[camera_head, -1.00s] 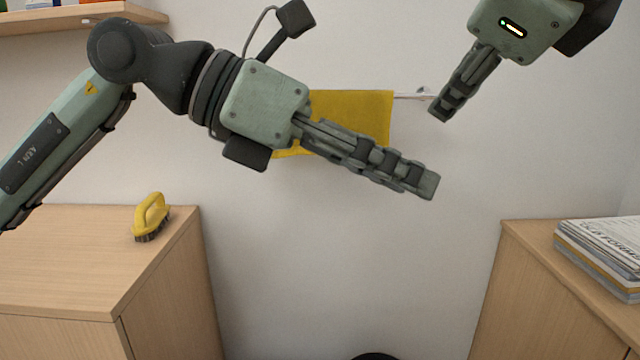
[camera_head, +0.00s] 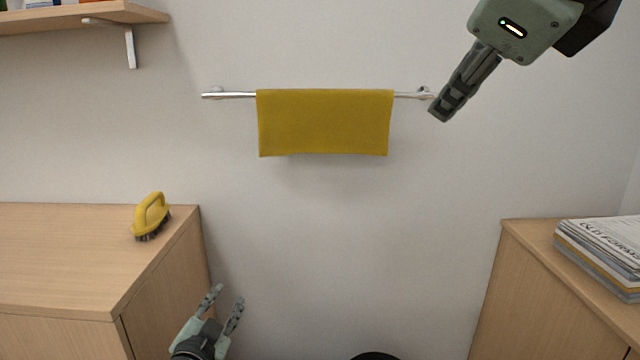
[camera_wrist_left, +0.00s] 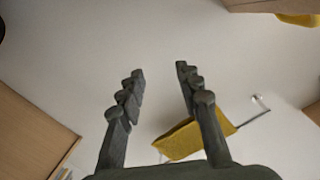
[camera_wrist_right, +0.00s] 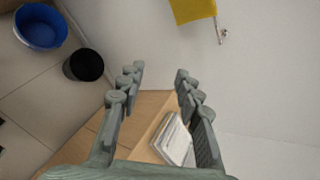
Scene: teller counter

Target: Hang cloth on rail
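The yellow cloth (camera_head: 324,124) hangs draped over the silver rail (camera_head: 230,95) on the wall, its front part hanging down flat and fairly level. The cloth also shows in the left wrist view (camera_wrist_left: 182,140) and at the top of the right wrist view (camera_wrist_right: 192,9). My left gripper (camera_head: 228,295) is low, beside the left cabinet, well below the cloth, with its fingers apart and empty. My right gripper (camera_head: 440,113) is beside the rail's right end, apart from the cloth; the right wrist view shows its fingers (camera_wrist_right: 160,75) spread and empty.
A yellow-handled brush (camera_head: 151,217) stands on the left cabinet (camera_head: 70,250). A stack of magazines (camera_head: 605,255) lies on the right cabinet (camera_head: 520,240). A shelf (camera_head: 80,16) is at upper left. A blue basin (camera_wrist_right: 40,27) and a black bin (camera_wrist_right: 83,65) are on the floor.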

